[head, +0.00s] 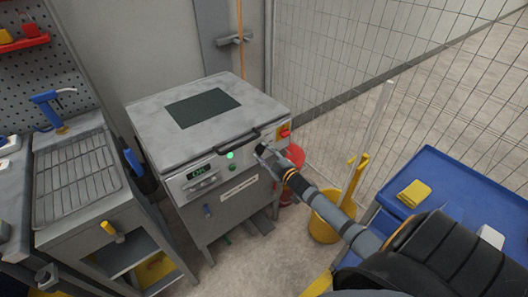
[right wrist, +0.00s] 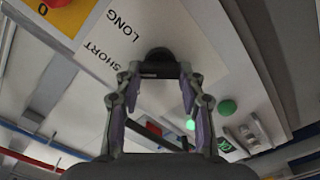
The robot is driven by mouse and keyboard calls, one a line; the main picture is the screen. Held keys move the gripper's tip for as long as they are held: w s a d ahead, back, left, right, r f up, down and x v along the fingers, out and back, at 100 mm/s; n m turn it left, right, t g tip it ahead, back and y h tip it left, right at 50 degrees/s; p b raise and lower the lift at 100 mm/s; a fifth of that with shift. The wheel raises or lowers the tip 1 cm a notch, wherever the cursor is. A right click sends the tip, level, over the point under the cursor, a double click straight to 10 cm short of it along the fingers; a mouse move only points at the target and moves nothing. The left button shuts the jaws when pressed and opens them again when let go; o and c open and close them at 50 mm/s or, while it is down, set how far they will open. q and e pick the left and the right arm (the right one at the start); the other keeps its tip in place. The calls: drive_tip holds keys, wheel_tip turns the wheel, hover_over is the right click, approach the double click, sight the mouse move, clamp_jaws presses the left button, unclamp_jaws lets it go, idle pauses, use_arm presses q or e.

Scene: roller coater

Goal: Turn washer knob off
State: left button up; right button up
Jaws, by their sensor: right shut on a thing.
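The washer (head: 185,150) is a grey box-shaped machine with a dark panel on its lid. Its front has a lit green display (head: 200,172) and a glowing green light (head: 229,155). My right gripper (head: 263,152) is at the right part of the front panel. In the right wrist view, its fingers (right wrist: 160,80) are closed about a round black knob (right wrist: 159,56), next to a white label reading SHORT and LONG. The gripper hides the knob in the head view. My left gripper is not in view.
A red button on a yellow plate (head: 284,131) sits right of the gripper. A dark handle (head: 235,142) runs along the lid's front edge. A yellow bucket (head: 325,222) and a blue cart (head: 465,190) stand to the right. A sink bench (head: 80,215) is left.

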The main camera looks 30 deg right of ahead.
drive_tip(key=n, duration=0.4)
drive_tip(key=shift+f+n, duration=0.1)
drive_tip(key=shift+n, duration=0.2)
drive_tip(key=shift+a+f+n, duration=0.1)
drive_tip(key=shift+n, duration=2.2)
drive_tip(key=o, duration=1.2)
drive_tip(key=shift+c, duration=0.2)
drive_tip(key=s+d, duration=0.1)
drive_tip(key=s, duration=1.1)
